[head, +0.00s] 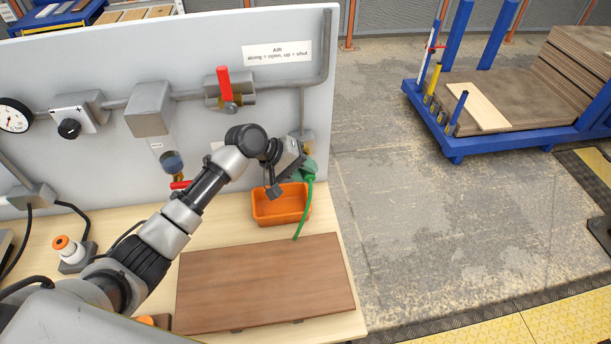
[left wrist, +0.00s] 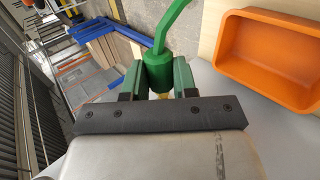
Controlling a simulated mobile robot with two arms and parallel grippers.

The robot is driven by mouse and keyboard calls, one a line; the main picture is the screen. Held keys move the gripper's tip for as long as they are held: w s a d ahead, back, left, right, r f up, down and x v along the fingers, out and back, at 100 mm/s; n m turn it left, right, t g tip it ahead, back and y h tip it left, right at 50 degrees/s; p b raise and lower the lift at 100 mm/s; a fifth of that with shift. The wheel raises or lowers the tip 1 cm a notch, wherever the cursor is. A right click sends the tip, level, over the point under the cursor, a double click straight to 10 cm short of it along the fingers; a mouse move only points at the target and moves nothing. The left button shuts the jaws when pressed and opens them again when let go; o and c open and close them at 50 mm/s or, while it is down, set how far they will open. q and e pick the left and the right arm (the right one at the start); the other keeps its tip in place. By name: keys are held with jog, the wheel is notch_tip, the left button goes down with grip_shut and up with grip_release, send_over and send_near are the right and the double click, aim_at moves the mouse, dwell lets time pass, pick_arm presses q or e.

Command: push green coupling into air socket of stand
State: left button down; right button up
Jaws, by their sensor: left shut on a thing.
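The green coupling (head: 309,168) with its green hose is at the right end of the stand's grey panel (head: 200,60). My left gripper (head: 297,168) is shut on it. In the left wrist view the coupling (left wrist: 158,72) sits between the two fingers, with a yellowish tip partly showing below it and the hose curving up. A grey fitting (head: 302,135) at the lower end of the air pipe, seemingly the air socket, is just above the gripper. My gripper and the coupling partly cover this area, so I cannot tell whether they touch. My right gripper is not in view.
An orange bin (head: 281,205) stands on the bench just below the coupling; the hose hangs past it. A brown board (head: 265,283) lies in front. The red air valve handle (head: 224,83) points up. A blue cart (head: 455,150) stands on the floor at right.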

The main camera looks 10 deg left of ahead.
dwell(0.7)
pick_arm(q)
jog(key=shift+p, duration=0.45)
jog(key=shift+p, duration=0.7)
dwell(0.7)
jog(key=shift+w+a+b, duration=0.35)
jog(key=shift+w+b, duration=0.05)
jog(key=shift+w, duration=0.35)
jog(key=shift+w+a+b, duration=0.3)
jog(key=shift+w+b, duration=0.05)
jog(key=shift+w, duration=0.35)
jog(key=c, duration=0.8)
grip_release()
jog(key=shift+s, duration=0.1)
